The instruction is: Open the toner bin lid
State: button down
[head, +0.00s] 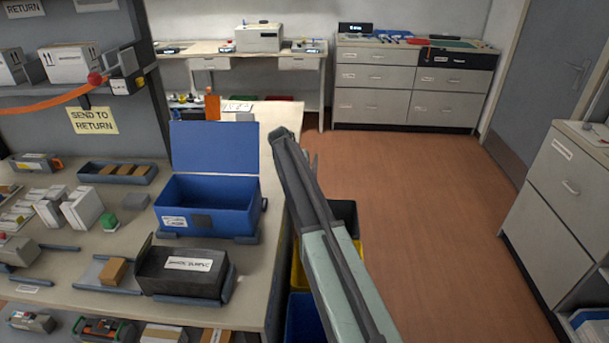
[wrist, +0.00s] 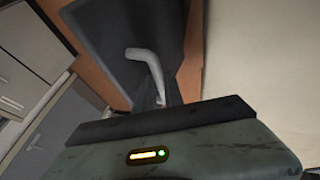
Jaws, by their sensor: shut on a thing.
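My gripper (wrist: 168,103) is shut on what looks like a light grey bent handle (wrist: 148,58) in the wrist view; the exact contact is hard to see. A large dark panel (wrist: 110,35) lies behind that handle; I cannot tell for sure whether it is the toner bin lid. In the head view my gripper (head: 312,162) is beyond the table's right edge, above a black bin (head: 346,212) on the floor, partly hidden by my arm. A blue box (head: 203,205) on the table has its blue lid (head: 213,147) standing up; my gripper is apart from it.
A yellow bin (head: 297,268) and a blue bin (head: 303,318) stand beside the table, partly covered by my arm. A dark labelled tray (head: 183,273) sits at the table's front (head: 252,290). Open floor (head: 440,190) lies to the right, bounded by drawer cabinets (head: 558,195).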

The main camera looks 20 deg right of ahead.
jog(key=shift+w+r, duration=0.1)
jog(key=shift+w, duration=0.1)
jog(key=c, duration=1.5)
grip_release()
jog(key=shift+w, duration=0.1)
jog(key=shift+o, duration=0.2)
jog(key=shift+a, duration=0.1)
jog(key=r+p, duration=0.4)
jog(key=shift+s+r+p, duration=0.2)
jog(key=shift+r+p, duration=0.05)
jog(key=shift+p, duration=0.15)
jog(key=s+a, duration=0.1)
jog(key=s, duration=1.4)
jog(key=shift+s+a, duration=0.3)
jog(key=shift+s, duration=0.1)
jog(key=shift+r, duration=0.15)
